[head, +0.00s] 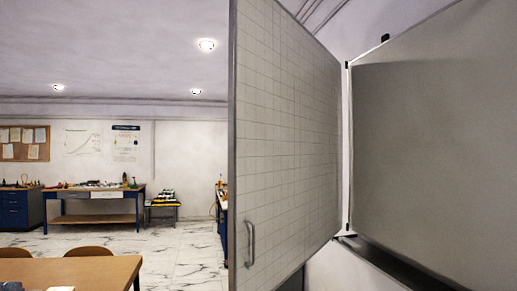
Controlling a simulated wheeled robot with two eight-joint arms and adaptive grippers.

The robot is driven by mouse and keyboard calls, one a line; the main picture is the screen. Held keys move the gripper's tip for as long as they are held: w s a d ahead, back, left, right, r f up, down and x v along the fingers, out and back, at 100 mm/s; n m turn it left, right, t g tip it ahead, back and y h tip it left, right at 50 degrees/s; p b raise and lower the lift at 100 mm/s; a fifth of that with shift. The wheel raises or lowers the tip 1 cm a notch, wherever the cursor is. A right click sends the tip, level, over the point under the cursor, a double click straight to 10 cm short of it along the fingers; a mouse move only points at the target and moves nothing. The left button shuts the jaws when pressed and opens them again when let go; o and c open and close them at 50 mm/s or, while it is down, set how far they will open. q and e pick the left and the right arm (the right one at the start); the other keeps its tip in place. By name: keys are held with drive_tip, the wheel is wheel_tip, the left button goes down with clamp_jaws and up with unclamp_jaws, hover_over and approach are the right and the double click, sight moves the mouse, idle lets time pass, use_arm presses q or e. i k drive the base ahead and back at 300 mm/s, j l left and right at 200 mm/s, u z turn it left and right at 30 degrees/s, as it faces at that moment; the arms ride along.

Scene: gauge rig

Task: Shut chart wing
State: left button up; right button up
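The chart wing (285,140) is a tall pale panel with a printed grid. It stands swung out at an angle from the grey board (435,150) on the right, meeting it near a vertical hinge edge. A grey bar handle (251,243) sits low on the wing near its free left edge. Neither of my grippers shows in the head view. The lower end of the wing's free edge runs to the bottom of the picture.
A wooden table (75,270) with chairs (90,251) stands at the lower left. A workbench (97,205), a blue cabinet (18,210) and a low stand (162,207) line the back wall. Marble floor (180,255) lies open left of the wing.

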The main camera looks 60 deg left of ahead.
sight(285, 122)
drive_tip(key=u, duration=1.6)
drive_tip(key=i+l+z, duration=0.25)
drive_tip(key=k, duration=0.1)
